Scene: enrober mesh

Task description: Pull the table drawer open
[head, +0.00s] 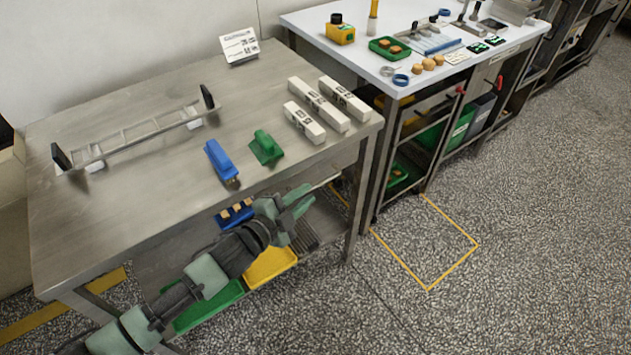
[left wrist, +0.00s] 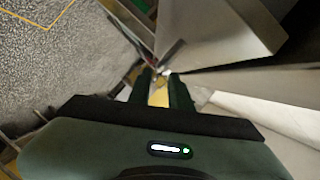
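The steel table (head: 130,185) fills the left of the head view. A thin pale bar (head: 325,183), possibly the drawer handle, sticks out under its front edge, just past my left fingertips. The drawer front is mostly hidden below the tabletop and behind my arm. My left gripper (head: 303,198) is at the table's front, below the edge, with its fingers apart and nothing clearly held. In the left wrist view the left gripper (left wrist: 161,82) has a gap between its fingers, and a thin dark bar (left wrist: 172,52) lies just beyond the tips. Contact cannot be told. My right gripper is not in view.
On the table are a blue-handled brush (head: 220,162), a green tool (head: 266,148), white boxes (head: 318,105) and a metal frame (head: 130,133). A yellow tray (head: 268,266) and green tray (head: 210,308) sit below. A second table (head: 340,60) stands beyond; the floor in front is free.

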